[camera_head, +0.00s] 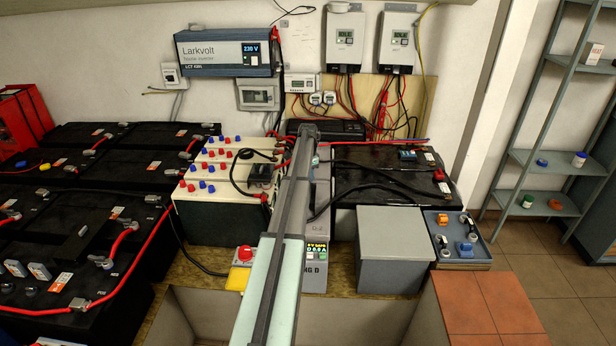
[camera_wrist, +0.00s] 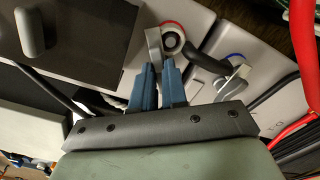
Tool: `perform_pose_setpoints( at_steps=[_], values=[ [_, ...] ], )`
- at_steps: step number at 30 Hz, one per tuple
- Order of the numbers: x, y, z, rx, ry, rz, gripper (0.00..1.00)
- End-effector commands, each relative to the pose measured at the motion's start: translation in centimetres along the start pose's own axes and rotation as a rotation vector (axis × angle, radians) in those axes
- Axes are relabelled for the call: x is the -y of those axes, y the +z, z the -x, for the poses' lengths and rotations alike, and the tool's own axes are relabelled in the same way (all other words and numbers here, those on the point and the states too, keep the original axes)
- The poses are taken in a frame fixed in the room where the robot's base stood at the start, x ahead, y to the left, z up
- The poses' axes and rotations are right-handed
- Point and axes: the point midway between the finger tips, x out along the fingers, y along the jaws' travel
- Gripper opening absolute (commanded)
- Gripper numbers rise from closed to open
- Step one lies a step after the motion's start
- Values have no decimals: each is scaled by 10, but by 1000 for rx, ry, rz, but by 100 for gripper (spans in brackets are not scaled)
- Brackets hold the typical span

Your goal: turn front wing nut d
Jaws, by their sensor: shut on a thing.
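In the wrist view, my gripper (camera_wrist: 158,80) has two blue fingers close together. They are shut on the grey wing of a wing nut (camera_wrist: 153,42) at a terminal with a red ring. The round stud head (camera_wrist: 172,40) shows just beyond the fingertips, with a black cable beside it. A second grey wing nut (camera_wrist: 236,82) sits at a blue-ringed terminal to the right, apart from the fingers. No letter shows on either nut. In the head view my arm covers this area, and the fingers and nut cannot be made out.
Thick red cables (camera_wrist: 307,40) run along the right of the wrist view. In the head view, a white battery block (camera_head: 215,190) stands left of my arm. A grey box (camera_head: 395,245) and a black battery (camera_head: 385,180) with loose cables stand to the right.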

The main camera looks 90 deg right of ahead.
Motion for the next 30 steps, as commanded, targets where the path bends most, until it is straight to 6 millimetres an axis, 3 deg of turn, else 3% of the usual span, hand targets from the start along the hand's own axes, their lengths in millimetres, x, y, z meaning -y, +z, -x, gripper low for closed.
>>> perform_pose_setpoints(
  at_steps=[15, 30],
  values=[
    [0, 0, 1, 0, -1, -431, 0],
    [0, 0, 1, 0, -1, -593, 0]
  ],
)
